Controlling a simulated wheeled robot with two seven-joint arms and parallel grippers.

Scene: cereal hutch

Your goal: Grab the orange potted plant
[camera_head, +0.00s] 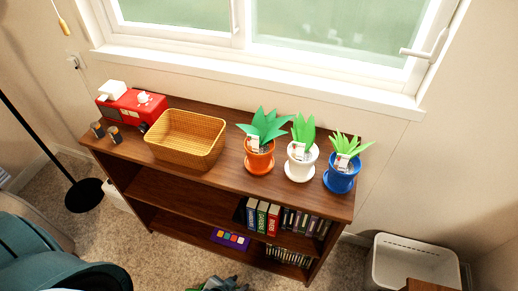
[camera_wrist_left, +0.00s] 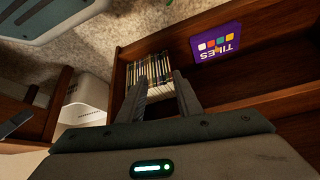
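The orange potted plant (camera_head: 258,160) stands upright on the right half of the wooden hutch top. It has broad green leaves, a white tag and an orange saucer. A white potted plant (camera_head: 300,158) and a blue potted plant (camera_head: 341,177) stand to its right. My left gripper (camera_head: 217,284) shows only partly at the bottom edge of the head view, low in front of the hutch and well below the plant. In the left wrist view its fingers (camera_wrist_left: 160,88) are apart with nothing between them, facing the lower shelf. My right gripper is not in view.
Binders (camera_head: 262,217) fill part of the middle shelf. The purple box (camera_wrist_left: 215,43) lies on the lower shelf near a row of thin cases (camera_wrist_left: 152,70). A white bin (camera_head: 412,264) stands right.

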